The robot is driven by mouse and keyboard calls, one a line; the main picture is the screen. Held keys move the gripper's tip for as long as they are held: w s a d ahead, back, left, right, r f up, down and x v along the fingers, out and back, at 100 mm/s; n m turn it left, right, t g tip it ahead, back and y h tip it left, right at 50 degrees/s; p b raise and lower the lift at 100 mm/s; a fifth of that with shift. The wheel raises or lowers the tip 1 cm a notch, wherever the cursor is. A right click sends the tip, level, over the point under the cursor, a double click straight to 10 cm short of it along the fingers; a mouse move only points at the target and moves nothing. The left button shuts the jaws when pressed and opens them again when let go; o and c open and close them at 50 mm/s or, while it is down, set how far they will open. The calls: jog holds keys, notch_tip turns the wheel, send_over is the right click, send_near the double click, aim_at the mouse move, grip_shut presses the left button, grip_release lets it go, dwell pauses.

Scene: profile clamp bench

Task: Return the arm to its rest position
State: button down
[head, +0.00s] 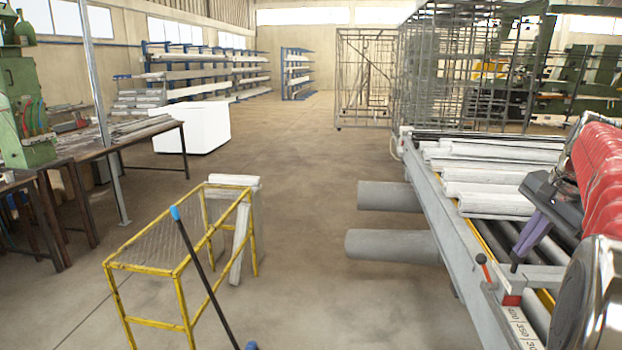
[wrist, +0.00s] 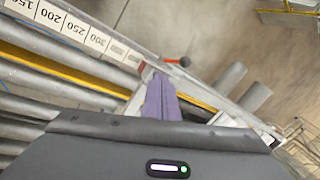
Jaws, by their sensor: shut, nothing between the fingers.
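My gripper (head: 518,256) hangs over the profile clamp bench (head: 437,220) at the right of the head view, on the end of my red arm. Its two purple fingers point down and a little left. In the wrist view my gripper (wrist: 159,80) shows its fingers together with nothing between them. I cannot tell the exact height above the rail.
A numbered scale strip (head: 522,328) runs along the bench. Pale profiles (head: 495,200) lie across it, and grey cylinders (head: 392,245) stick out at its side. A yellow stand (head: 150,268) is on the left floor. Metal cages (head: 460,75) stand behind. The middle floor is clear.

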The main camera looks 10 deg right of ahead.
jog(key=s+a+f+n, duration=0.4)
jog(key=a+n, duration=0.1)
jog(key=a, duration=0.8)
jog(key=s+a+f+n+t, duration=0.1)
jog(key=s+a+f+n, duration=0.3)
jog(key=a, duration=1)
jog(key=s+a+f+n, duration=0.4)
jog(key=a+n, duration=0.4)
jog(key=a, duration=0.5)
jog(key=shift+s+a+f+t, duration=0.2)
jog(key=shift+s+f+t, duration=0.2)
jog(key=shift+s, duration=0.4)
jog(key=shift+d, duration=0.1)
